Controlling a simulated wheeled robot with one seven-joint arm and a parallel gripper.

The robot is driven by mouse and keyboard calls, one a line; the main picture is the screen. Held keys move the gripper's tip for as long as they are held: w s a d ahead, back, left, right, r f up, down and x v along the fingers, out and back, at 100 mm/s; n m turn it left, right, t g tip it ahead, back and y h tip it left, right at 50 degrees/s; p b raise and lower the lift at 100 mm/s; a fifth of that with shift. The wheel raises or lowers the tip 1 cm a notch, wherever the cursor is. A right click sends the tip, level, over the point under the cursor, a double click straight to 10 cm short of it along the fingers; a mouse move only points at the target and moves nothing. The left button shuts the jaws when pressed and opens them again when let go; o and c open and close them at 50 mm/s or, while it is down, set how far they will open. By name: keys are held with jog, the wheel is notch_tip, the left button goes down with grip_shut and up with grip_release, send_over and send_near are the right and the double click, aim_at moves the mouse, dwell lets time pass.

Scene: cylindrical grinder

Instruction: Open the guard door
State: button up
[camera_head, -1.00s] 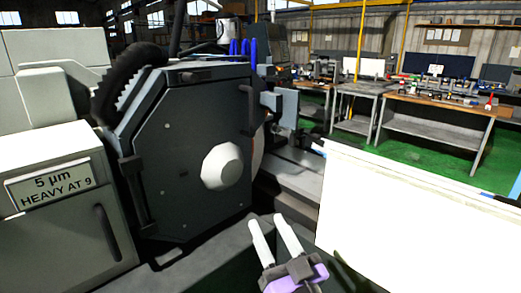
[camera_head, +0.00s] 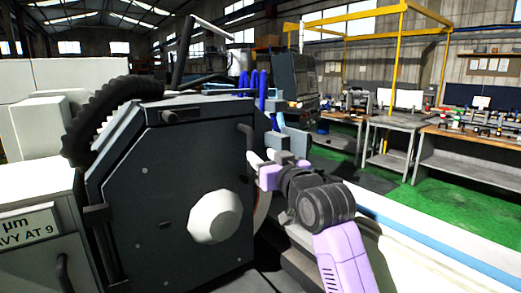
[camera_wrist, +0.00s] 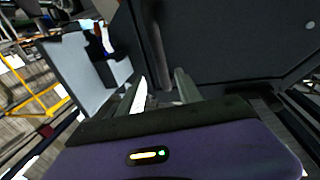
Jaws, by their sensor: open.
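The guard door (camera_head: 165,195) is a dark grey panel with cut corners and a pale round boss (camera_head: 215,217). It sits closed against the grinder. Its dark bar handle (camera_head: 246,138) is upright near the right edge. My gripper (camera_head: 261,156) is open at that edge, its pale fingertips just below and right of the handle. In the wrist view, the handle (camera_wrist: 156,45) runs down between my two fingers (camera_wrist: 160,88). Its lower end is hard to make out there, and I cannot tell whether it touches either finger.
A grey block (camera_head: 296,142) stands close behind my gripper, right of the door. A black ribbed hose (camera_head: 110,115) arches over the door's upper left. Workbenches (camera_head: 470,150) stand farther off at right, with green floor (camera_head: 415,195) in front.

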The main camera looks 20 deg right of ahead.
jog(key=shift+w+a+f+p, duration=0.2)
jog(key=shift+w+p, duration=0.15)
jog(key=shift+w, duration=0.9)
jog(key=shift+w+a+f+p, duration=0.1)
jog(key=shift+w+a+p, duration=0.15)
jog(key=shift+w, duration=1.05)
jog(key=shift+w+a+f+p, duration=0.15)
jog(key=shift+w+p, duration=0.25)
jog(key=shift+w, duration=0.85)
grip_shut()
